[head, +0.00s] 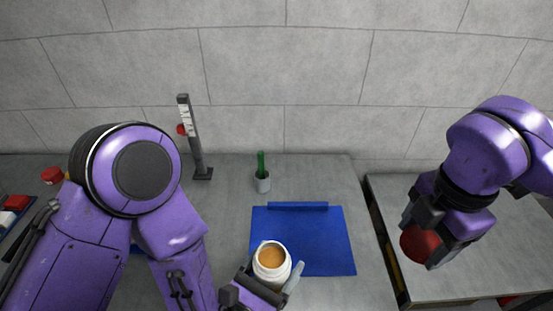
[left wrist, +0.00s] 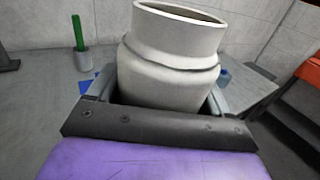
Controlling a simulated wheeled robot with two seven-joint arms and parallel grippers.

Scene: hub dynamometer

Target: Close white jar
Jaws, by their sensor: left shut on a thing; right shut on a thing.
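The white jar (head: 285,274) is open at the top, with orange-brown contents visible inside. It is at the front edge of the blue mat in the head view. My left gripper (head: 266,284) is shut around the jar. In the left wrist view the white jar (left wrist: 170,62) stands between the fingers, slightly tilted in the picture. My right gripper (head: 424,246) is shut on a dark red round thing (head: 417,245), held in the air at the right, well apart from the jar. I cannot tell whether this red thing is the jar's lid.
A blue mat (head: 320,240) lies in the middle of the grey table. Behind it stand a grey cup (head: 262,183) with a green stick and an upright scale post (head: 195,150). Several red items lie at the far left. A gap separates the right-hand table (head: 480,270).

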